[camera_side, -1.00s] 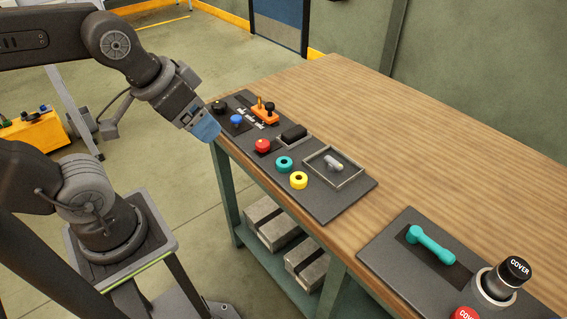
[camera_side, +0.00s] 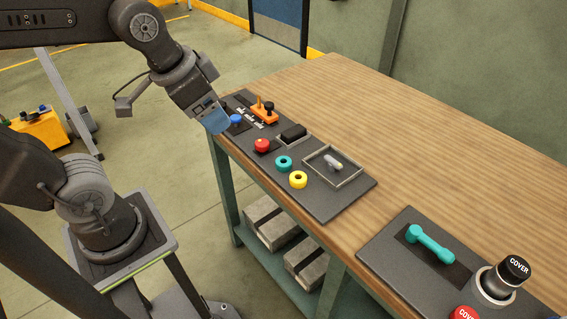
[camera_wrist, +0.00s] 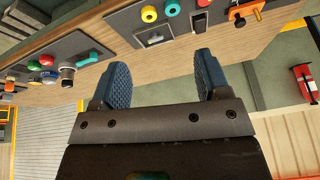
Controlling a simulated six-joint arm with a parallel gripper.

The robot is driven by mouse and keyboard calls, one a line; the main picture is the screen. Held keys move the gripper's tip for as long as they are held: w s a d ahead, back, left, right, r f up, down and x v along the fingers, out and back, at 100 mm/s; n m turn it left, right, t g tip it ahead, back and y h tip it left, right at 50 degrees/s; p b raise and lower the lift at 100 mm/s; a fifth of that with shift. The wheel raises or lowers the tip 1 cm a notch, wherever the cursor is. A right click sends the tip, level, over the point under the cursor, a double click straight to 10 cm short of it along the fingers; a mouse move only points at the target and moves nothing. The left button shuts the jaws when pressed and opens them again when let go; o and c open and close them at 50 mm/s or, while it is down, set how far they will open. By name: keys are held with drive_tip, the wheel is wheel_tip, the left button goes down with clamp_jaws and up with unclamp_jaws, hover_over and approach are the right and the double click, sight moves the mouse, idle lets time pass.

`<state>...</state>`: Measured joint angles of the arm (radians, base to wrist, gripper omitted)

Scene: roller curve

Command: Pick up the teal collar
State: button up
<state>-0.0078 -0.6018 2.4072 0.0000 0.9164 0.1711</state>
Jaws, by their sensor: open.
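The teal collar (camera_side: 284,163) is a short ring lying on the dark panel on the bench, between a red knob and a yellow collar (camera_side: 298,180). It also shows at the top of the wrist view (camera_wrist: 172,9), beside the yellow collar (camera_wrist: 149,13). My gripper (camera_side: 216,124) is open and empty, with blue pads, above the left edge of the bench in the side view. It is apart from the teal collar, up and left of it. In the wrist view both fingers of my gripper (camera_wrist: 158,78) are spread with nothing between them.
On the same panel stand a red knob (camera_side: 262,145), a blue knob (camera_side: 236,119), an orange fixture (camera_side: 264,112), a black block (camera_side: 293,132) and a framed tray (camera_side: 351,172). A teal handle (camera_side: 430,244) lies on a second panel. The wooden bench top (camera_side: 440,140) behind is clear.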

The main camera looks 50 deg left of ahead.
drive_tip(key=w+f+m+g, duration=0.2)
drive_tip(key=w+m, duration=0.3)
drive_tip(key=w, duration=0.3)
drive_tip(key=m+g, duration=0.3)
drive_tip(key=m, duration=0.3)
hover_over(280, 158)
wheel_tip(280, 158, down, 8)
drive_tip(key=f, duration=0.5)
drive_tip(key=d+f, duration=0.1)
drive_tip(key=f, duration=0.1)
drive_tip(key=shift+s+f, duration=0.3)
drive_tip(key=shift+f, duration=0.05)
drive_tip(key=shift+w+a+f, duration=0.1)
drive_tip(key=shift+f, duration=1.25)
drive_tip(key=shift+a+f, duration=0.1)
drive_tip(key=shift+f, duration=1.25)
drive_tip(key=c, duration=1)
drive_tip(key=shift+r, duration=0.15)
